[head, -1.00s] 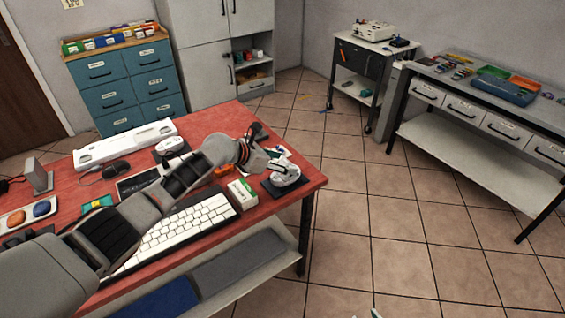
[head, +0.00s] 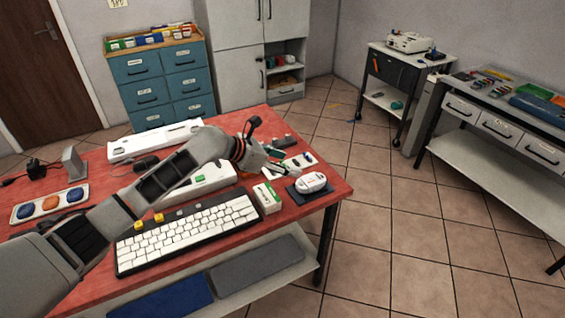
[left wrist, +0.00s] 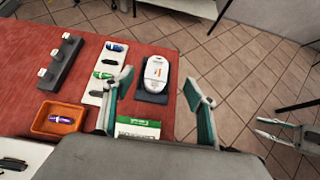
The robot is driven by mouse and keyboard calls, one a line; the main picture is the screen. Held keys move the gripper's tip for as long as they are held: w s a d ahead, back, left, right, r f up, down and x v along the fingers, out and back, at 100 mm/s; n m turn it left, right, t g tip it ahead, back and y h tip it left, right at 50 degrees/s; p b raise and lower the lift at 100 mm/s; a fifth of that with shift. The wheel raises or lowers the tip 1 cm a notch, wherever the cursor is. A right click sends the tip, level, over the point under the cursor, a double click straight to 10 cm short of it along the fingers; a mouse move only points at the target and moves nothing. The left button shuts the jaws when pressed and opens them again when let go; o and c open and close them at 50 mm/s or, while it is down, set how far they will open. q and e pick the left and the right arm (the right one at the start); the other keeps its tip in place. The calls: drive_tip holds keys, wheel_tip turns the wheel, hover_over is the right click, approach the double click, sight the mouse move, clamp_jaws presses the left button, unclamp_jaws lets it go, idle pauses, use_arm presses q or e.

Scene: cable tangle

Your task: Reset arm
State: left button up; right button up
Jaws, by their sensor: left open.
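My left arm reaches in from the left over the red table in the head view. Its gripper (head: 283,162) is above the far right part of the table. In the left wrist view this gripper (left wrist: 158,74) has its two teal-tipped fingers spread, with nothing held. A white mouse-like device (head: 312,183) on a dark pad lies ahead of it, apart from the fingers; it also shows in the left wrist view (left wrist: 156,72). My right gripper (left wrist: 272,130) shows at the right of the left wrist view over the floor, fingers apart and empty. It is outside the head view.
Below my left arm lie a white keyboard (head: 190,235) and a green-white box (head: 267,198). An orange tray (left wrist: 59,119) and a dark strip (left wrist: 61,62) lie left of the gripper. The tiled floor (head: 395,230) right of the red table (head: 335,192) is clear.

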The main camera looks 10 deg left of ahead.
use_arm(q)
drive_tip(key=shift+s+a+r, duration=0.3)
drive_tip(key=shift+a+r, duration=0.05)
drive_tip(key=s+f+m, duration=0.2)
drive_tip(key=f, duration=0.1)
drive_tip(key=s+d+f+m, duration=0.1)
drive_tip(key=s+f+m, duration=0.1)
drive_tip(key=f, duration=0.2)
drive_tip(key=s+f+m+t, duration=0.1)
drive_tip(key=s+f+m, duration=0.2)
drive_tip(key=f, duration=0.1)
drive_tip(key=shift+s+d, duration=0.1)
drive_tip(key=shift+d, duration=0.2)
drive_tip(key=s+a+f+m+t+y, duration=0.1)
drive_tip(key=s+a+f+m+y, duration=0.1)
drive_tip(key=s+a+f+m, duration=0.3)
drive_tip(key=s+a+f+m+t+y, duration=0.1)
drive_tip(key=s+a+f+m, duration=0.3)
drive_tip(key=s+m, duration=0.5)
drive_tip(key=s+a+f+m+t+y, duration=0.1)
drive_tip(key=s+a+f+m+y, duration=0.2)
drive_tip(key=s, duration=1.2)
wheel_tip(320, 180, down, 3)
drive_tip(key=a+m, duration=0.2)
drive_tip(key=m, duration=0.3)
drive_tip(key=shift+s+a+y, duration=0.25)
drive_tip(key=shift+a+y, duration=0.1)
drive_tip(key=shift+y, duration=0.05)
